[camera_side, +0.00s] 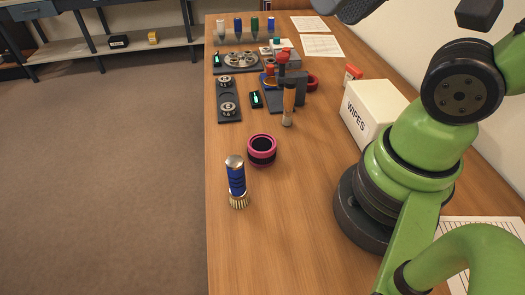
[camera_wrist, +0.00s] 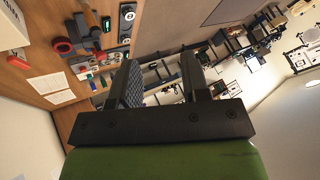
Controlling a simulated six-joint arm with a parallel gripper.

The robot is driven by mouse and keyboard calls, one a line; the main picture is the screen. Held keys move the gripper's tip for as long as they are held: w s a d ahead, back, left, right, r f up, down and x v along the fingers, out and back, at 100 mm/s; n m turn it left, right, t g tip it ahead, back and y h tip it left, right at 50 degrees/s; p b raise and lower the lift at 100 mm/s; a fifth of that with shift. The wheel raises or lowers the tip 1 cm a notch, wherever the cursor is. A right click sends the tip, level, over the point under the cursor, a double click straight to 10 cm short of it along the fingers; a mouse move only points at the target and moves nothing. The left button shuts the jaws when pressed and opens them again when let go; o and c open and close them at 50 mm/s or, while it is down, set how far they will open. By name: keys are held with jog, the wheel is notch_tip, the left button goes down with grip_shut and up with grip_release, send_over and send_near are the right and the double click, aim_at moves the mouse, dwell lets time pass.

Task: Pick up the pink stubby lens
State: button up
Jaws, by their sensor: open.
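The pink stubby lens (camera_side: 262,150) is a short, wide cylinder with a pink body, a dark band and a dark top. It stands upright on the wooden table (camera_side: 300,230) in the side view, near the table's left edge. I cannot make it out in the wrist view. My gripper (camera_wrist: 160,62) shows in the wrist view with its two dark fingers wide apart and nothing between them. It is well away from the lens and points over the room beyond the table. In the side view its fingers are not clearly seen.
A blue and silver cylinder with a bristled base (camera_side: 237,182) stands just left and in front of the lens. A wooden-handled brush (camera_side: 288,103) stands behind it. A white WIPES box (camera_side: 374,112) is at the right. Dark trays (camera_side: 229,97) and tools fill the back.

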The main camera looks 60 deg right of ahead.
jog(key=o, duration=0.9)
jog(key=n+g+h, duration=0.2)
jog(key=n+g, duration=0.5)
jog(key=n, duration=0.2)
send_over(260, 143)
notch_tip(260, 143, down, 17)
jog(key=shift+n, duration=0.7)
jog(key=f, duration=0.7)
jog(key=shift+a, duration=0.25)
jog(key=shift+d+f, duration=0.15)
jog(key=shift+f, duration=1.45)
jog(key=shift+d+f, duration=0.15)
jog(key=shift+f, duration=1.4)
